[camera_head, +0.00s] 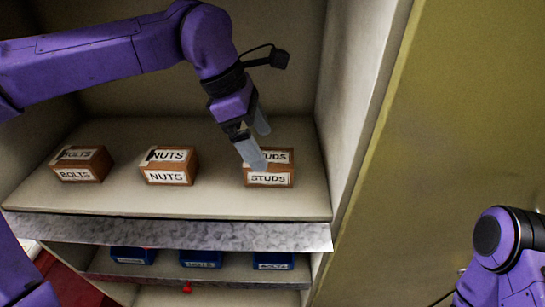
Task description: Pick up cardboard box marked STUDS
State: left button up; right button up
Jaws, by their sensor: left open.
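The cardboard box marked STUDS (283,179) sits on the right part of the upper shelf (215,201), with its label facing me. My left gripper (259,146) comes down from above and is open. One finger is in front of the box's upper left part and covers some of its top label. The other finger is farther back, above the box's rear. I cannot tell whether either finger touches the box. My right arm shows at the lower right, but its gripper is out of view.
Boxes marked NUTS (182,169) and BOLTS (95,169) stand to the left on the same shelf. The cabinet's right wall (352,110) is close to the STUDS box. Blue bins (201,259) sit on the shelf below, under the metal front edge (170,231).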

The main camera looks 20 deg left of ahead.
aim_at(269, 156)
pick_arm(q)
jog(key=shift+s+d+f, duration=0.15)
jog(key=shift+d+f, duration=0.1)
jog(key=shift+f, duration=0.3)
jog(key=shift+d+f, duration=0.15)
jog(key=shift+f, duration=0.2)
jog(key=p+x, duration=0.1)
jog(key=x, duration=0.1)
jog(key=w+p+x, duration=0.1)
jog(key=x, duration=0.2)
jog(key=shift+w+f, duration=0.1)
jog(key=shift+f, duration=0.05)
jog(key=shift+f, duration=0.1)
jog(key=c, duration=1.4)
